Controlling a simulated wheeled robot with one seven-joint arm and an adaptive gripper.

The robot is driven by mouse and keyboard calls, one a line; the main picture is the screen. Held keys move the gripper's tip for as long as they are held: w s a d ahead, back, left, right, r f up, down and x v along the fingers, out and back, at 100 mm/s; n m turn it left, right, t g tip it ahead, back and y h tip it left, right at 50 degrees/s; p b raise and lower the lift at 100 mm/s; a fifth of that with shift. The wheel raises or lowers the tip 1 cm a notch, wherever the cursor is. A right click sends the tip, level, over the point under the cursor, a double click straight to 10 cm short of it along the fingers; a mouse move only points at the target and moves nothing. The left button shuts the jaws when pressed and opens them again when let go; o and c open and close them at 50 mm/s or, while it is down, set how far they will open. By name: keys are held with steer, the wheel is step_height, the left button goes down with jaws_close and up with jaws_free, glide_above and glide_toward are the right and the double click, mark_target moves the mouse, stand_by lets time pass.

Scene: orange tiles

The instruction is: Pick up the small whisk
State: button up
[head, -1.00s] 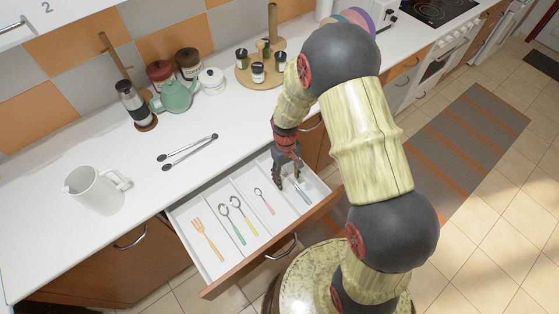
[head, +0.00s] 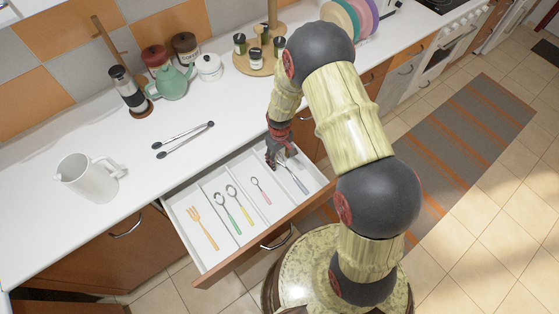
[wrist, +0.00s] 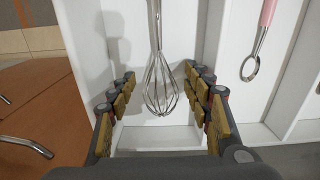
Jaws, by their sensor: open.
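The small metal whisk (wrist: 161,88) lies in the rightmost compartment of the open drawer. In the wrist view its wire loops point down the picture and its handle runs out of the top edge. My gripper (wrist: 160,76) is open, with one finger on each side of the whisk's wire head and a clear gap on both sides. In the head view my gripper (head: 280,160) is over the back of that compartment. The whisk's handle (head: 297,179) reaches from under it toward the drawer front. I cannot tell how high the fingers are above the whisk.
White dividers split the drawer (head: 192,236). A pink-handled spoon (head: 261,190), other spoons and an orange fork (head: 203,228) lie in other compartments. Tongs (head: 183,140) and a white pitcher (head: 87,178) are on the counter. The drawer's side walls are close to my fingers.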

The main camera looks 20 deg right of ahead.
steer(key=shift+f, duration=0.4)
steer(key=shift+c, duration=1.1)
steer(key=c, duration=0.7)
steer(key=shift+r, duration=0.1)
